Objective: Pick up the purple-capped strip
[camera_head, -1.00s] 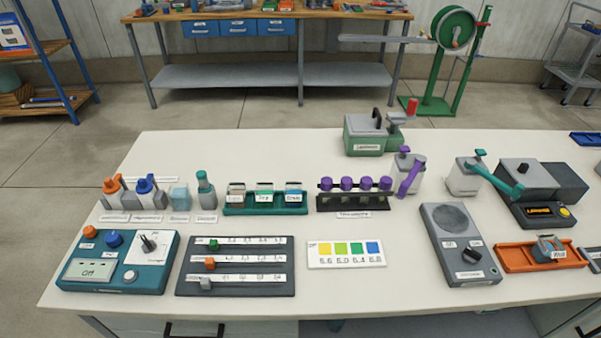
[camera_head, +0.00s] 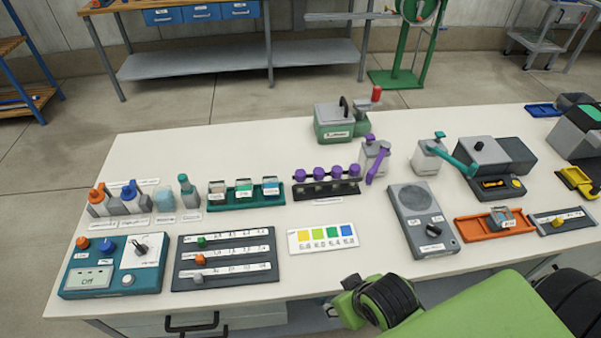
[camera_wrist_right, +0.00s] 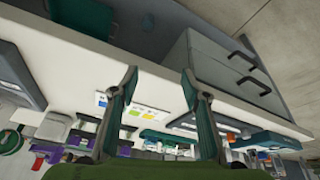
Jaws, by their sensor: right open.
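The purple-capped strip (camera_head: 319,173) has a row of several purple caps and sits in a black rack (camera_head: 340,190) at the middle of the bench in the head view. Purple parts (camera_wrist_right: 80,141) also show small at the lower left of the right wrist view, partly hidden behind my gripper. My right gripper (camera_wrist_right: 157,78) is open and empty, with its two fingers apart in the wrist view, short of the bench's front edge. My green right arm enters the head view at the lower right, well in front of the strip. My left gripper is not in view.
A green rack (camera_head: 245,200) of vials stands left of the strip, and a grey dispenser with a purple lever (camera_head: 375,160) stands close on its right. A colour card (camera_head: 322,238) and a slider board (camera_head: 225,260) lie in front. Bare bench lies behind the strip.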

